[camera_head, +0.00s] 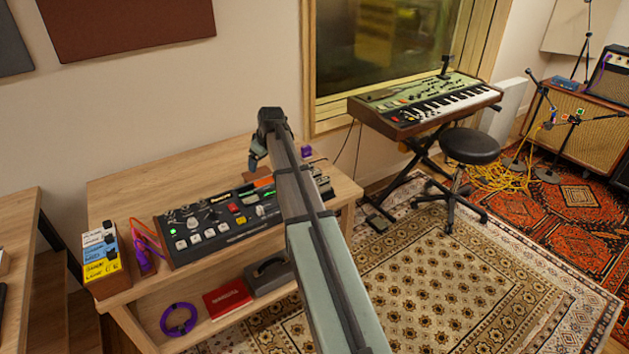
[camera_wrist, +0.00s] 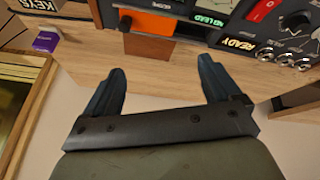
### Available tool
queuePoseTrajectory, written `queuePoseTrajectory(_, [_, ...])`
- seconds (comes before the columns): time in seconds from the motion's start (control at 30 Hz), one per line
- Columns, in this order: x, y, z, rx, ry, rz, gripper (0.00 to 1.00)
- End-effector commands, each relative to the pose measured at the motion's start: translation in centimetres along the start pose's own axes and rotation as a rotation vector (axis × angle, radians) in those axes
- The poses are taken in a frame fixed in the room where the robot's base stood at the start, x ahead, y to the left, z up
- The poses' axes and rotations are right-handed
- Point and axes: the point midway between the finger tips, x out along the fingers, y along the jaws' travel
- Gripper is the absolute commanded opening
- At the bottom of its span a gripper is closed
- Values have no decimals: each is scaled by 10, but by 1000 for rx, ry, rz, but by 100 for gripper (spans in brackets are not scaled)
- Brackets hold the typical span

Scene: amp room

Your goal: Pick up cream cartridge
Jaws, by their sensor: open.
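My gripper (camera_head: 253,163) points down over the back of the wooden desk, near the control console (camera_head: 222,222). In the wrist view my gripper (camera_wrist: 163,68) is open, with two dark blue fingers spread apart and nothing between them.
Labelled boxes (camera_head: 101,255) stand at the desk's left end. A small purple box (camera_head: 306,152) sits at the back right. The lower shelf holds a purple cable coil (camera_head: 179,319) and a red case (camera_head: 227,298). The left rear desktop (camera_head: 150,185) is clear.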

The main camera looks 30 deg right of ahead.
Motion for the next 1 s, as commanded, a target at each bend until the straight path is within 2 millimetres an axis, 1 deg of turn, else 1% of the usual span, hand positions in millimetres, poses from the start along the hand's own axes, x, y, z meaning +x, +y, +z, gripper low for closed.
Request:
queuePoseTrajectory(0.03, [-5,22,16,46,-10,3,90])
queuePoseTrajectory(0.1, [-12,46,37,106,-22,4,90])
queuePoseTrajectory(0.2, [-22,77,66,188,-37,3,90])
queuePoseTrajectory(0.3, [-32,102,92,259,-50,3,90])
queuePoseTrajectory(0.4, [-40,122,114,316,-59,3,90])
queuePoseTrajectory(0.53, [-47,136,132,363,-67,1,90])
queuePoseTrajectory(0.67, [-46,141,138,381,-70,0,90])
queuePoseTrajectory(0.77, [-37,142,140,383,-71,-1,90])
queuePoseTrajectory(1.0, [2,142,142,382,-71,-1,90])
